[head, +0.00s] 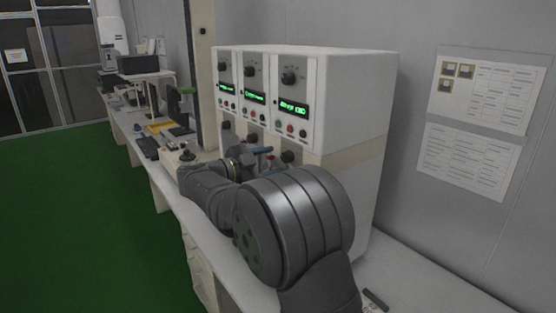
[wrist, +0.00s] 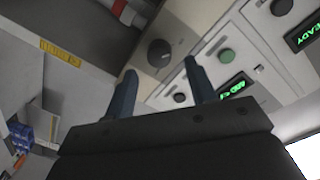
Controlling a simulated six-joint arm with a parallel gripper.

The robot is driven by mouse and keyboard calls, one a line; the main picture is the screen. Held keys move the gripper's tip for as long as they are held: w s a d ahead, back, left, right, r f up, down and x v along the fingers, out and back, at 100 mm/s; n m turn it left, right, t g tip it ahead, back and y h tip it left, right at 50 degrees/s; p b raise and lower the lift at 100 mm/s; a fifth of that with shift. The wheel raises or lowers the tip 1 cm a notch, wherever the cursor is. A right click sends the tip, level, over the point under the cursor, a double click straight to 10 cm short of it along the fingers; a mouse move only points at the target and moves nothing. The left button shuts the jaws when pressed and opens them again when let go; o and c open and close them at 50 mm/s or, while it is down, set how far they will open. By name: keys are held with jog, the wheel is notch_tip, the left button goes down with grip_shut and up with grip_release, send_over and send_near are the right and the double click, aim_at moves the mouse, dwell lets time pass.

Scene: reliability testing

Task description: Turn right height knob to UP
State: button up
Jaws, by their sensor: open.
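The white test machine (head: 350,110) has three panels side by side, with dark lower knobs beneath them. The right lower knob (head: 288,157) is black and shows just right of my gripper (head: 264,152). In the wrist view, a round dark knob (wrist: 159,53) on a beige strip lies just beyond my gripper (wrist: 160,70), lined up between its fingertips. The two blue-grey fingers are apart and hold nothing. I cannot tell whether they overlap the knob in depth. The knob's pointer and any UP label are not readable.
Above the lower knobs are green displays (head: 294,108), coloured buttons and upper knobs (head: 290,75). My arm covers much of the machine's lower front. The white bench (head: 405,270) has bare room at the front right. Other equipment (head: 140,65) stands further back left.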

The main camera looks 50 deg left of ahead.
aim_at(284, 157)
jog(key=s, duration=1.4)
jog(key=shift+a+r, duration=0.2)
jog(key=shift+r, duration=0.1)
jog(key=shift+w, duration=0.1)
jog(key=w, duration=1.7)
jog(key=shift+w+d+f, duration=0.2)
jog(key=shift+d+f, duration=0.1)
jog(key=shift+f, duration=0.1)
